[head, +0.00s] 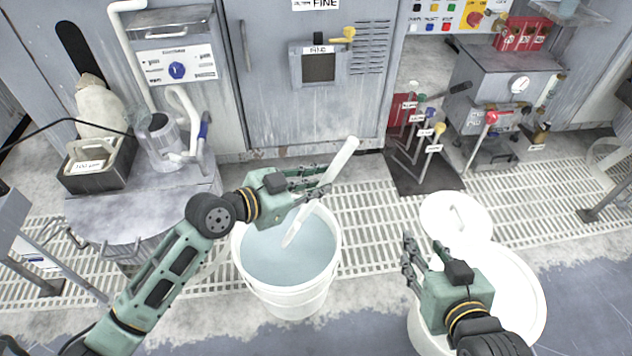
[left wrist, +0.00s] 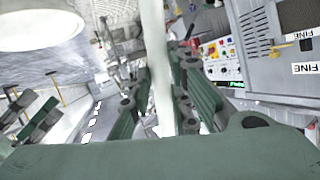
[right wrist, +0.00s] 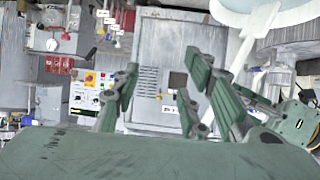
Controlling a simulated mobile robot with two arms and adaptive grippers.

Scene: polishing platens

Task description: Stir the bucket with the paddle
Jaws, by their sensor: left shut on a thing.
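The white bucket (head: 290,290) stands on the floor grating and holds a pale blue-grey liquid (head: 290,255). The white paddle (head: 342,160) is tilted, its lower end in the liquid and its upper end leaning to the right. My left gripper (head: 322,180) is shut on the paddle's shaft above the bucket's rim. The shaft also passes between the fingers in the left wrist view (left wrist: 158,70). My right gripper (head: 408,250) is open and empty, right of the bucket and beside the white lid. The right wrist view (right wrist: 160,95) shows its fingers apart, with the bucket (right wrist: 230,16) and paddle (right wrist: 248,40) beyond.
A second white bucket (head: 525,285) stands at the lower right, with a round white lid (head: 455,215) behind it. A grey cabinet (head: 270,100) closes off the back. A round-topped stand (head: 120,215) with equipment is at the left. Grating between the buckets is clear.

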